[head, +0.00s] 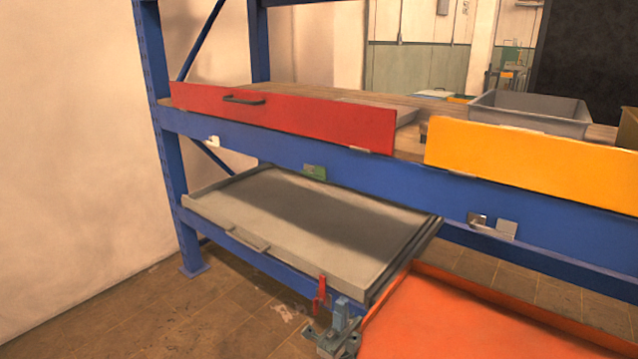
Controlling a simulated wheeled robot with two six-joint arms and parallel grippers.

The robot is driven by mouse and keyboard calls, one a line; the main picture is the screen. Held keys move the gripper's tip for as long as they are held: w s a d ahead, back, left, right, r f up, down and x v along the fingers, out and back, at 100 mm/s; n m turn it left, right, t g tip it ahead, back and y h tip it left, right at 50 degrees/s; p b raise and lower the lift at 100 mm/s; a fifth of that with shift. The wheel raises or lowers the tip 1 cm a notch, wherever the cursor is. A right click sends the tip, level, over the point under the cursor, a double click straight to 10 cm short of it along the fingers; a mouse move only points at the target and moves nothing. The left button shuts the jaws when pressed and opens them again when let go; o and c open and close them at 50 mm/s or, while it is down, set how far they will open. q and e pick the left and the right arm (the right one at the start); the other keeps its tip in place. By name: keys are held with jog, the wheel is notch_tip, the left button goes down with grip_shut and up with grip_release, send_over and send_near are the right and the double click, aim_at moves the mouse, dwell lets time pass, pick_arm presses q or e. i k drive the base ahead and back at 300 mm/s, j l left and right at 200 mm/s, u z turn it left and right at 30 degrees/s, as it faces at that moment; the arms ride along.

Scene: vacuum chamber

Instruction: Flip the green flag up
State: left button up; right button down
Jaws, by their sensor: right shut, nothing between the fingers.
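The green flag (315,172) is a small green plate on the blue shelf beam (260,150), below the red drawer front. It lies against the beam's face near its lower edge, with a small grey part at its left end. My right gripper (334,328) shows at the bottom centre, small and grey-blue. It is shut and empty, well below the green flag and apart from it. My left gripper is not in view.
A red drawer front (290,119) and a yellow one (530,165) stand above the beam. Below are a grey drawer (290,225) and an orange tray (490,315). A red upright piece (320,295) stands beside my gripper.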

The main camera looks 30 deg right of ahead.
aim_at(320, 173)
jog(key=i+l, duration=0.35)
jog(key=i, duration=0.2)
jog(key=i+l, duration=0.35)
jog(key=i, duration=0.2)
